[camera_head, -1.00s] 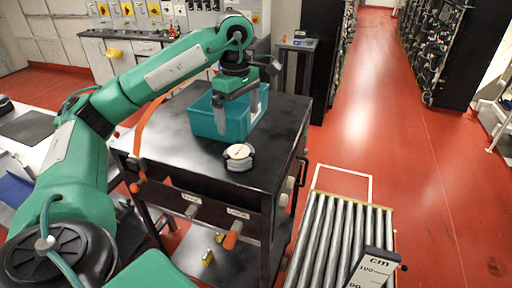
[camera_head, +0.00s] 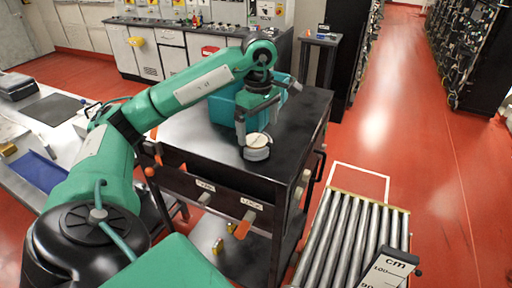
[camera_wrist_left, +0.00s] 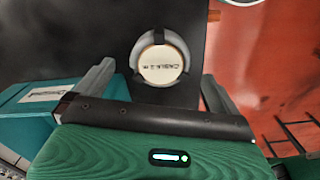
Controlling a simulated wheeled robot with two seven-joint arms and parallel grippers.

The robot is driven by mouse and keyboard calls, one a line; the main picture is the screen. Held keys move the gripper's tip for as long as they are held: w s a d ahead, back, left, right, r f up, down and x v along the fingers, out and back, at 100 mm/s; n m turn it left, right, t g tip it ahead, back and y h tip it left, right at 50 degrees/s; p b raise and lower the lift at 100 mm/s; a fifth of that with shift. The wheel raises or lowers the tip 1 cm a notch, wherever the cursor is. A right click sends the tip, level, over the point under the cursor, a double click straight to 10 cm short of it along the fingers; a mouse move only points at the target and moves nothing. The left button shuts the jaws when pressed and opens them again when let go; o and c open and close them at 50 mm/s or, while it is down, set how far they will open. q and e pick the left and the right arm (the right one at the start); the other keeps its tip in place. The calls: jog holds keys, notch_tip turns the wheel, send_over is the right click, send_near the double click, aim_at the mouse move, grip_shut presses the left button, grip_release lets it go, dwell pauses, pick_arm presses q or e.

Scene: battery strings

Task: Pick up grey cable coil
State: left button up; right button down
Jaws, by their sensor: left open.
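The grey cable coil (camera_head: 257,147) lies on the black top of the cart near its front edge. It is a grey ring with a pale round label in the middle. In the left wrist view the coil (camera_wrist_left: 160,58) lies ahead of the fingers, its label upside down or hard to read in part. My left gripper (camera_head: 258,132) is open above the coil, with one finger at its left. In the left wrist view the open left gripper (camera_wrist_left: 157,85) has a finger on either side below the coil, touching nothing. My right gripper is not in view.
A teal bin (camera_head: 224,106) stands on the cart top (camera_head: 190,137) behind and left of the coil; it also shows in the left wrist view (camera_wrist_left: 32,110). A roller conveyor (camera_head: 350,235) stands at the front right. Red floor is clear at the right.

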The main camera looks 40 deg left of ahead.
aim_at(256, 139)
pick_arm(q)
jog(key=shift+f, duration=0.25)
jog(key=shift+s+a+f+p, duration=0.1)
jog(key=shift+f+p, duration=0.45)
jog(key=shift+f, duration=0.1)
notch_tip(256, 139, down, 3)
jog(key=shift+a+r+p, duration=0.1)
jog(key=shift+a+p, duration=0.05)
jog(key=shift+p, duration=0.4)
jog(key=shift+f, duration=0.5)
jog(key=c, duration=1.1)
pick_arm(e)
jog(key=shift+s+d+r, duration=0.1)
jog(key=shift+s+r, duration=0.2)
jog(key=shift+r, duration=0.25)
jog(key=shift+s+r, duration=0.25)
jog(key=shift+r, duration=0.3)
pick_arm(q)
jog(key=shift+r, duration=0.1)
